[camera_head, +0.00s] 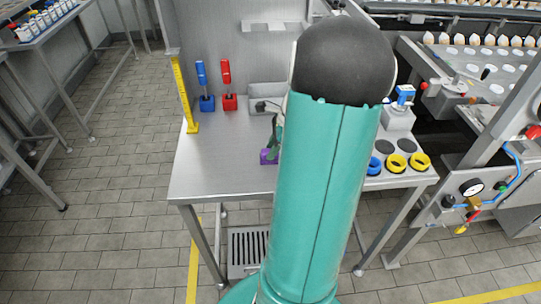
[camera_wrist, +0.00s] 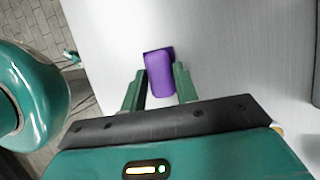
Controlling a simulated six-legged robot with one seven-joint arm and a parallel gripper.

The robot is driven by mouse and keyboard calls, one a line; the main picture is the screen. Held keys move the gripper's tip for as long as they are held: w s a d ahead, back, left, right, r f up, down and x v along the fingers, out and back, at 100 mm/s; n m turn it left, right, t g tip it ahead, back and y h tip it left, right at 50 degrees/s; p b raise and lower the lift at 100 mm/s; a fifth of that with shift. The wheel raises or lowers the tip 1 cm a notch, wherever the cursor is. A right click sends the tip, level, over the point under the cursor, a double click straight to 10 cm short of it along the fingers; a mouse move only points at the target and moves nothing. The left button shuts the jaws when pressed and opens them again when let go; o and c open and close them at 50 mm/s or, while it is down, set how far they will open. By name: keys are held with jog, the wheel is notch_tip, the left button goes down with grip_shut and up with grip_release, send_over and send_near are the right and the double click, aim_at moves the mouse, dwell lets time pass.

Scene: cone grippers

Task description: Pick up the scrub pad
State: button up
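The scrub pad is a small purple block (camera_wrist: 159,76) between the two green fingers of my gripper (camera_wrist: 160,75) in the wrist view. The fingertips are close against its left and right sides, and my gripper looks shut on it. In the head view a small part of the purple pad (camera_head: 267,157) shows low by the table's surface, left of my green arm. The arm hides most of my gripper there. I cannot tell whether the pad touches the table.
The steel table (camera_head: 220,175) is clear at its front left. A yellow upright (camera_head: 183,95), a blue tool (camera_head: 204,87) and a red tool (camera_head: 228,86) stand along its back left. Yellow rings (camera_head: 397,163) and a blue ring (camera_head: 374,166) lie right of my arm.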

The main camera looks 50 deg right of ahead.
aim_at(266, 151)
jog(key=c, duration=0.5)
jog(key=shift+r, duration=0.1)
jog(key=shift+r, duration=0.5)
notch_tip(266, 151, up, 2)
jog(key=shift+r, duration=0.2)
jog(key=s+r, duration=0.3)
jog(key=s, duration=0.1)
jog(key=s+r, duration=0.3)
jog(key=s, duration=0.2)
jog(key=s+r, duration=0.3)
jog(key=s, duration=0.2)
jog(key=shift+r, duration=0.25)
